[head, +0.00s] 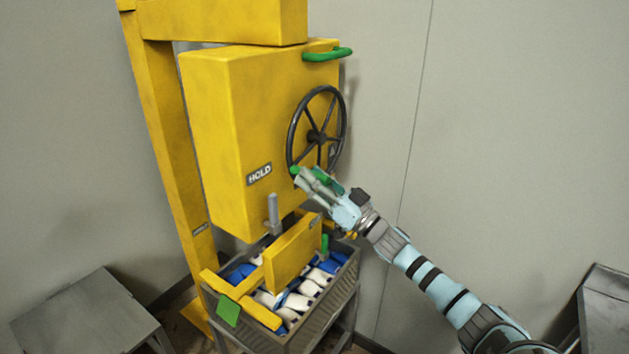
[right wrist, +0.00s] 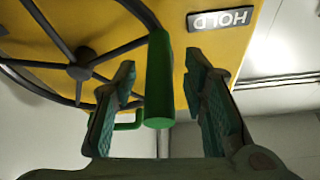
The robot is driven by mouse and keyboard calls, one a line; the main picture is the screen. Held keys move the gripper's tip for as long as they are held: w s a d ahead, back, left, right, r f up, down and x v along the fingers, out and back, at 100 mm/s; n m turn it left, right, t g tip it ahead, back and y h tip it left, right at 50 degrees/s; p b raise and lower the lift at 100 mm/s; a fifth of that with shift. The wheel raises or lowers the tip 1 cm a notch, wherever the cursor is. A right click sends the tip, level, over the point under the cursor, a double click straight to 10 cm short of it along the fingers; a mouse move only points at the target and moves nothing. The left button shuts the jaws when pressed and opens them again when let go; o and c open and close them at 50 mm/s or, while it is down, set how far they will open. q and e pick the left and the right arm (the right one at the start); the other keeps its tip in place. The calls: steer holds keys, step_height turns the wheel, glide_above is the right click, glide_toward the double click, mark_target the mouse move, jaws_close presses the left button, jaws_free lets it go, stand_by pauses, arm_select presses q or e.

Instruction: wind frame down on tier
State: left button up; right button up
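The black handwheel (head: 317,132) sits on the side of a yellow housing (head: 215,135) marked HOLD. Its green crank handle (head: 295,171) is at the wheel's lower left, and the handle (right wrist: 159,80) also shows in the right wrist view. My right gripper (head: 308,178) is at the handle. In the right wrist view its two fingers (right wrist: 160,85) stand apart on either side of the handle, with gaps showing. The yellow frame (head: 290,255) hangs below the housing, over a grey crate (head: 318,317) of white and blue packs (head: 300,300). Contact between frame and packs is unclear. My left gripper is out of view.
A green fixed grip (head: 328,55) is on the housing's top edge. A yellow post (head: 165,130) stands behind the housing. A grey table (head: 85,310) is at lower left, another grey unit (head: 605,315) at lower right. The floor and wall right of the crate look clear.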

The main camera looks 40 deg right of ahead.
jaws_close()
stand_by(0.4)
